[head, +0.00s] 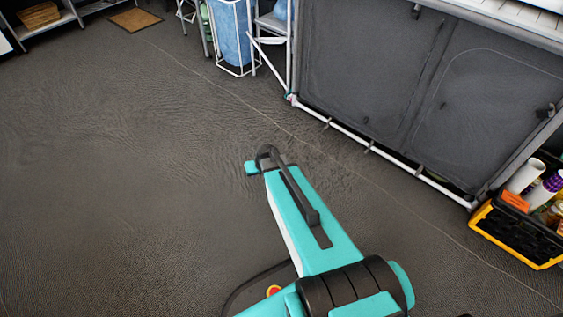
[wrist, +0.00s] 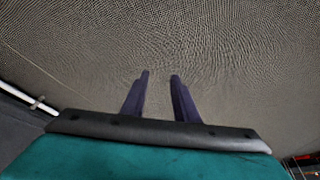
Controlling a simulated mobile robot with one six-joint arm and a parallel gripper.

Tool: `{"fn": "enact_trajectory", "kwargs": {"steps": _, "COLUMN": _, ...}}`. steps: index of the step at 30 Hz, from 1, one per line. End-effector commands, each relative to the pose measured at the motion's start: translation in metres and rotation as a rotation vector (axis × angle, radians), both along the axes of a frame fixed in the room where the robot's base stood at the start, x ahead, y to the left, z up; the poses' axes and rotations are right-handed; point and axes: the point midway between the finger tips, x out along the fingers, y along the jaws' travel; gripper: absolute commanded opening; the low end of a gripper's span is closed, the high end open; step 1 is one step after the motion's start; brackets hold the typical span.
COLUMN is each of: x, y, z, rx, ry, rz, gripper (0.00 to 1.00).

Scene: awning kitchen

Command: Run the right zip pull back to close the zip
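A grey fabric cabinet (head: 365,85) on a white tube frame stands at the upper right of the head view. Its front has two panels, and a curved seam, possibly a zip line, shows on the right panel (head: 490,90). A small dark fitting (head: 545,111) sits at that panel's right edge, and another (head: 416,11) is at the top; I cannot tell whether either is a zip pull. My gripper (wrist: 159,74) is open and empty in the wrist view, its two dark fingers apart over the grey floor. It is away from the cabinet; its fingers are not clear in the head view.
A black and yellow crate (head: 510,226) with bottles and rolls stands at the cabinet's right end. A rack with a blue container (head: 232,32) stands left of the cabinet. A brown mat (head: 135,20) lies far back. The grey floor (head: 110,170) at left is clear.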

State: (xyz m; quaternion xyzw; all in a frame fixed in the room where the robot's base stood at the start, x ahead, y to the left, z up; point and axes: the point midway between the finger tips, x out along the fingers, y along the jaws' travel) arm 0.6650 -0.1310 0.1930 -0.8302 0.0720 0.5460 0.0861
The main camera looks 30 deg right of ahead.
Motion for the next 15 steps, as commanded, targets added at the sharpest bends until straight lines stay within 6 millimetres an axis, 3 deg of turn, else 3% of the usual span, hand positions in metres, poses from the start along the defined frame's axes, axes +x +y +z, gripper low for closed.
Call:
{"fn": "enact_trajectory", "kwargs": {"steps": 1, "x": -0.012, "y": 0.020, "z": 0.006, "rx": 0.004, "ry": 0.041, "rz": 0.031, "gripper": 0.27}}
{"fn": "enact_trajectory", "kwargs": {"steps": 6, "x": -0.049, "y": 0.063, "z": 0.011, "rx": 0.012, "ry": 0.176, "rz": 0.101, "gripper": 0.27}}
{"fn": "enact_trajectory", "kwargs": {"steps": 11, "x": -0.089, "y": 0.093, "z": 0.009, "rx": 0.011, "ry": 0.298, "rz": 0.152, "gripper": 0.27}}
{"fn": "enact_trajectory", "kwargs": {"steps": 15, "x": -0.137, "y": 0.115, "z": -0.003, "rx": 0.008, "ry": 0.426, "rz": 0.194, "gripper": 0.27}}
